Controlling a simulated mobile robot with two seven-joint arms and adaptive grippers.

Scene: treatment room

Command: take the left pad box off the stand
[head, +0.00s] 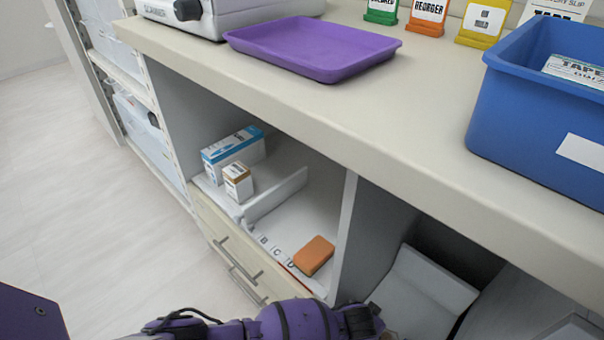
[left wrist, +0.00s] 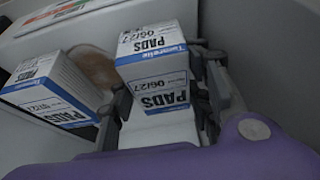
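Two white pad boxes with blue bands and dark "PADS" print show in the left wrist view, one at the left (left wrist: 50,90) and one in the middle (left wrist: 153,65). My left gripper (left wrist: 165,105) has a finger on each side of the middle box; whether the fingers press on it is unclear. The left-hand box is outside the fingers, partly behind one. A pale surface, perhaps the stand (left wrist: 155,132), shows below the middle box. In the head view my purple left arm reaches along the bottom edge; its fingers and the pad boxes are hidden. My right gripper is not in view.
The counter edge overhangs the shelf bays. It carries a purple tray (head: 315,48) and a blue bin (head: 545,115). The lower shelf holds a blue-white box (head: 232,150), a small brown-topped box (head: 238,182) and an orange block (head: 314,255). A divider wall stands beside my arm.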

